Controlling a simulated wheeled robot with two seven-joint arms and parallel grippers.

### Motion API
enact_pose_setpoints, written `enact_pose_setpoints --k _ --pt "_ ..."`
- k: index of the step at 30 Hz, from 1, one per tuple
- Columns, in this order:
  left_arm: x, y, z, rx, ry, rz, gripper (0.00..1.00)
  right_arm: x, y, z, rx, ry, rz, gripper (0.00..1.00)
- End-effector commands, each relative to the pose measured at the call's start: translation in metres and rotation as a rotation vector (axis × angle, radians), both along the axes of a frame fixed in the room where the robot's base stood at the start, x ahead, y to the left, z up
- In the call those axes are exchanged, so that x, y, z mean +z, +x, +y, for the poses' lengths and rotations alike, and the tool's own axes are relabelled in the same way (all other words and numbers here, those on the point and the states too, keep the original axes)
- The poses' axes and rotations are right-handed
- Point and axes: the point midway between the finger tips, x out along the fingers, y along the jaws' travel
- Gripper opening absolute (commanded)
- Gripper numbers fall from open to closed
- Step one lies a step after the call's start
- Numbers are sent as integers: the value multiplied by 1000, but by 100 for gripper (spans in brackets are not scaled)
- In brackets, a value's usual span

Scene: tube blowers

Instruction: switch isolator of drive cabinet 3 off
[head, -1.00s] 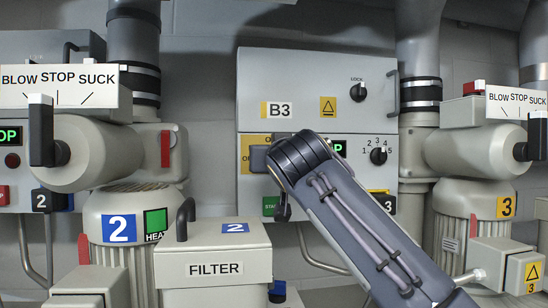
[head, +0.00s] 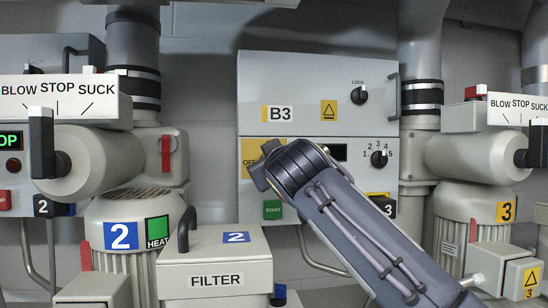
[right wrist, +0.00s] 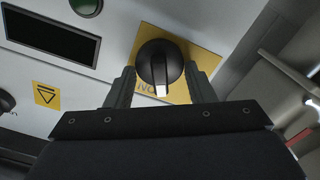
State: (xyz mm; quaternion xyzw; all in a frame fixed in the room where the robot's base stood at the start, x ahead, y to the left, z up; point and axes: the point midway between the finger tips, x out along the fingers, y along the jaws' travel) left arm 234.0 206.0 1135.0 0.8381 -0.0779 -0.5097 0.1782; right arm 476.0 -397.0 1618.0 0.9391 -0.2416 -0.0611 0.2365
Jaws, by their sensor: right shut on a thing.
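Drive cabinet 3, the grey B3 cabinet (head: 310,80), hangs in the middle of the head view. The isolator, a black round knob (right wrist: 158,62) with a white mark, sits on a yellow plate (right wrist: 205,58) in the right wrist view. Its white mark points to the picture's bottom, beside partly hidden lettering. My right gripper (right wrist: 160,80) has one finger on each side of the knob and is shut on it. In the head view my right wrist hides the knob; OFF lettering shows on the plate's left. The cabinet's display (right wrist: 50,42) is dark. My left gripper is out of view.
A lock knob (head: 359,95), a speed knob (head: 379,158) and a green start button (head: 272,210) are on the same cabinet. Blower 2 and its filter box (head: 215,262) stand to the left, blower 3 (head: 470,155) to the right.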

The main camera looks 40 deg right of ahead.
Motion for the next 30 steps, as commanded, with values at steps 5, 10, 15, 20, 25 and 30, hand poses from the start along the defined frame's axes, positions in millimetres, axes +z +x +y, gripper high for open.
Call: enact_pose_setpoints --k 5,10,15,20,25,30 --pt "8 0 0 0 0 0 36 1 0 1 1 -148 82 26" --pt "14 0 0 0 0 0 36 1 0 2 0 -289 159 26" --pt "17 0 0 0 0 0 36 -1 1 2 2 -430 238 26" --pt "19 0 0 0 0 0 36 -2 1 3 2 -562 309 26" --pt "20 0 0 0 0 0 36 -3 1 3 2 -692 381 26" --pt "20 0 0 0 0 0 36 -4 1 3 2 -801 441 26"
